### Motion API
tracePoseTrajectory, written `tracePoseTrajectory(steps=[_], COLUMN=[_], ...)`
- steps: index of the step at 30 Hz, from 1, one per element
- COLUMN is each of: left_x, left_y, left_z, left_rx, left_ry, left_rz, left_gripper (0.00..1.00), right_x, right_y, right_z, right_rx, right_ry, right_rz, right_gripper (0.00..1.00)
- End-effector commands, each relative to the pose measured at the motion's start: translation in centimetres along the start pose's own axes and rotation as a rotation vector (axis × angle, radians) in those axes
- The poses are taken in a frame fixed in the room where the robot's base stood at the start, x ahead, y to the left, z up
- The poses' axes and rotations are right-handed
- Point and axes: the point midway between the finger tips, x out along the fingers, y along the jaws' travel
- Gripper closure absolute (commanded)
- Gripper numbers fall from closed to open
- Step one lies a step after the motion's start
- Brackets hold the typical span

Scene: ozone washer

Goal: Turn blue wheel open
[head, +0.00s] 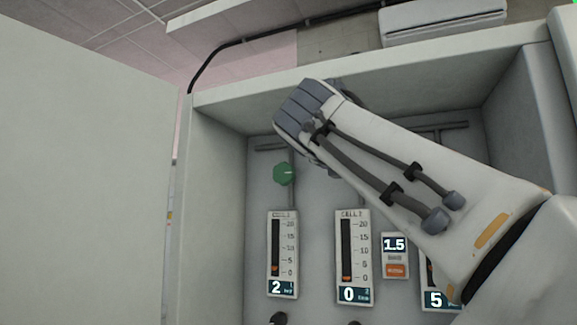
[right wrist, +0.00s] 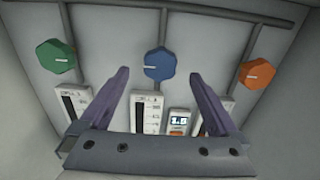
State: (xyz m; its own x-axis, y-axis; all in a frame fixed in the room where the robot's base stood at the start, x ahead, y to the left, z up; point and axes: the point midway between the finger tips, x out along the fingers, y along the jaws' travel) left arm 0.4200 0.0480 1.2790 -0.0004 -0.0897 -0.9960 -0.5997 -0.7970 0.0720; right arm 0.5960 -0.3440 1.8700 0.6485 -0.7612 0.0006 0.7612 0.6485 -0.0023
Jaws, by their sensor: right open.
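The blue wheel (right wrist: 160,64) is an eight-sided knob with a white line across its face, on a pipe at the top middle of the right wrist view. In the head view my right arm hides it. My right gripper (right wrist: 159,75) is open, its two purple fingers apart. In the right wrist view the fingertips show on either side of the blue wheel's lower part; I cannot tell whether they touch it. The gripper's fingers are hidden in the head view behind my right wrist. My left gripper does not show.
A green wheel (head: 284,174) is left of the blue one and an orange wheel (right wrist: 257,75) right of it. Gauges (head: 283,254) marked 2, 0 (head: 353,257) and 5 stand below, with a small 1.5 display (head: 394,245). Cabinet walls and an open door (head: 85,170) enclose the left side.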

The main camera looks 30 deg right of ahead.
Motion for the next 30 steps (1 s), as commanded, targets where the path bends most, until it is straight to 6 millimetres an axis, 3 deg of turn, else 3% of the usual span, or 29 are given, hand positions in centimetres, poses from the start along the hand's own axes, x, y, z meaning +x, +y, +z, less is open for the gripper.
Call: tracePoseTrajectory(steps=[9,20,27,30], left_x=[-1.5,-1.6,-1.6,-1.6], left_y=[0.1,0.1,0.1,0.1], left_z=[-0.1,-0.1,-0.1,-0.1], left_rx=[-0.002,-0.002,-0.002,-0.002], left_ry=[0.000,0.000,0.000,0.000], left_rz=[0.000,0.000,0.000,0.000], left_gripper=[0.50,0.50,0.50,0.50], right_x=[3.6,4.1,4.0,4.0], right_y=[-0.1,0.0,0.0,0.0], right_z=[0.1,-0.1,0.0,0.0], right_rx=[0.001,0.002,0.002,0.004], right_ry=[0.002,0.001,0.001,0.001], right_rz=[-0.003,0.001,0.001,0.002], right_gripper=[0.03,0.03,0.89,0.89])
